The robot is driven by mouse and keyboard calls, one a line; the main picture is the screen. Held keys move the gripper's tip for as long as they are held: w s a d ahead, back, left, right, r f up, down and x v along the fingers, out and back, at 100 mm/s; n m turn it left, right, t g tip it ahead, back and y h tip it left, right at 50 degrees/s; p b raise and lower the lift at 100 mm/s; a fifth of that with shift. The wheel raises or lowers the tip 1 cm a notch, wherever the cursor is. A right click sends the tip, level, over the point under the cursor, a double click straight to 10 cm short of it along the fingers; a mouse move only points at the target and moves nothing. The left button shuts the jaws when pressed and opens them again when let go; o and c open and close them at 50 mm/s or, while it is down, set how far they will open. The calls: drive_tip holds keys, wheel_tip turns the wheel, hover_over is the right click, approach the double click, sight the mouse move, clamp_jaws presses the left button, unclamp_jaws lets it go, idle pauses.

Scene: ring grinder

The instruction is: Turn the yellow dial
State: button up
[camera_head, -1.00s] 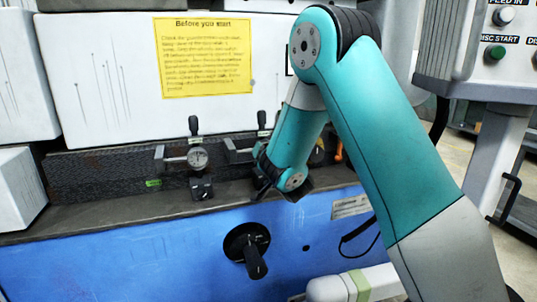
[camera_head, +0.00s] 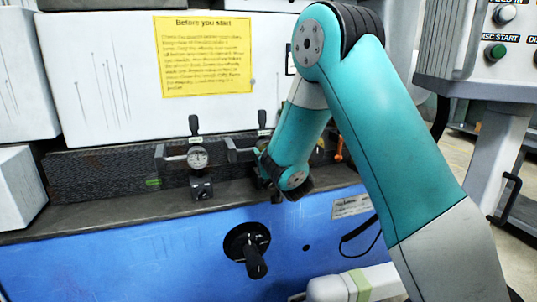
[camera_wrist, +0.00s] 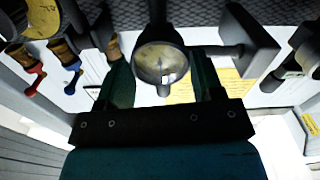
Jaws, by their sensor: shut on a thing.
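The yellow dial (camera_wrist: 161,63), a round gauge with a dull yellowish face and dark rim, sits between the fingers of my gripper (camera_wrist: 162,80) in the wrist view. My gripper is shut on it, one finger on each side. In the head view my gripper (camera_head: 268,182) is at the ledge at the back, right of a white-faced gauge (camera_head: 198,157). My own arm hides the held dial there.
Another yellow-faced gauge (camera_wrist: 42,17) and valves with red (camera_wrist: 34,80) and blue (camera_wrist: 73,80) handles are close on the wrist view's left. A black knob (camera_head: 254,262) protrudes from the blue panel (camera_head: 130,262). A button box (camera_head: 495,60) stands at the right.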

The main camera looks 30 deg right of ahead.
drive_tip(key=n, duration=0.4)
drive_tip(key=shift+r+n, duration=0.1)
drive_tip(key=shift+n, duration=0.2)
drive_tip(key=n+p, duration=0.1)
drive_tip(key=n, duration=0.3)
drive_tip(key=shift+n, duration=0.3)
drive_tip(key=o, duration=0.9)
drive_tip(key=shift+o, duration=0.2)
